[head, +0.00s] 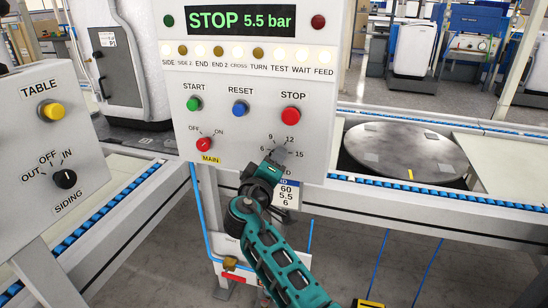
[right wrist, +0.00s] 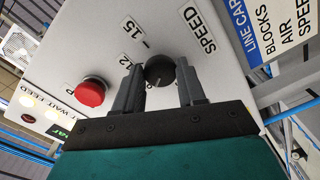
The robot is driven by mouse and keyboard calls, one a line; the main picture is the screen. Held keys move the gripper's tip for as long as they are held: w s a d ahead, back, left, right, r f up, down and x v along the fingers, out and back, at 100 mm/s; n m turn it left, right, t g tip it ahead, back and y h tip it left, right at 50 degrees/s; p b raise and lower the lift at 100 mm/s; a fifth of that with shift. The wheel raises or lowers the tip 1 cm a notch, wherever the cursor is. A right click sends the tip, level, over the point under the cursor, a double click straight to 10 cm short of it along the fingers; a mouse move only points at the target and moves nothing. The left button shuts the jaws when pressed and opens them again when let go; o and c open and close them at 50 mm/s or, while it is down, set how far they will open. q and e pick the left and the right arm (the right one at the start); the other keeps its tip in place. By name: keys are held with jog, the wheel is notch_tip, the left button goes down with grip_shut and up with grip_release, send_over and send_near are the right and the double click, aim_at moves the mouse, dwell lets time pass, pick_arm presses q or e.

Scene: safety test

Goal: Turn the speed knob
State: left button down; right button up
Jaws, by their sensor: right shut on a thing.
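The speed knob (right wrist: 159,70) is round and black. In the right wrist view it sits between the two fingers of my right gripper (right wrist: 162,82), near the SPEED label and the marks 12 and 15. In the head view my right gripper (head: 275,160) reaches up to the lower right of the white control panel (head: 180,110) and hides the knob. The marks 6, 9, 12 and 15 show around it. The gripper is shut on the knob; I cannot tell exactly where its pointer stands. My left gripper is not in view.
Above the dial are the red STOP button (head: 290,116), blue RESET button (head: 239,109) and green START button (head: 194,104). The red MAIN switch (head: 205,144) is to the left. The display (head: 238,20) reads STOP 5.5 bar. A round turntable (head: 405,150) lies to the right.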

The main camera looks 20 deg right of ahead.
jog(key=shift+r+n+p, duration=0.2)
jog(key=shift+n+p, duration=3.1)
jog(key=shift+n, duration=2.4)
jog(key=o, duration=1.1)
jog(key=shift+f, duration=0.1)
jog(key=shift+c, duration=0.2)
